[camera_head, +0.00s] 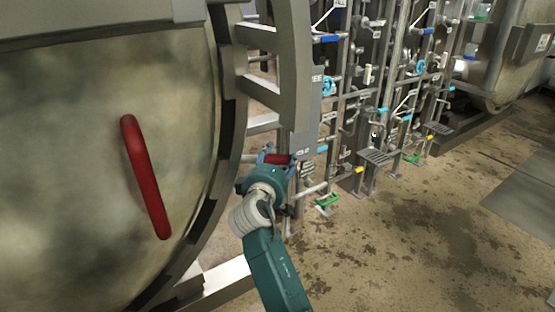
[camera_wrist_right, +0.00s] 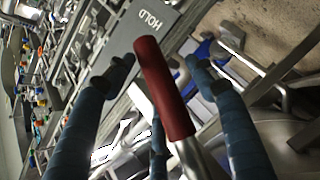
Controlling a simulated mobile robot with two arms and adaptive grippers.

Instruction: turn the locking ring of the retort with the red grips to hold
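The retort's round door (camera_head: 70,130) fills the left of the head view, with the locking ring (camera_head: 295,60) along its right side. A red grip (camera_head: 279,159) on a metal bar shows at my right gripper (camera_head: 272,166). In the right wrist view the red grip (camera_wrist_right: 165,90) stands between my spread blue fingers, with gaps on both sides. My right gripper is open around it. A grey plate (camera_wrist_right: 143,28) marked HOLD lies just beyond the grip's end. My left gripper is not in view.
A long red handle (camera_head: 146,178) is on the door's face. Pipe racks with valves (camera_head: 375,90) stand behind the ring. Another vessel (camera_head: 505,60) is at the far right. The stained floor (camera_head: 420,230) is clear at lower right.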

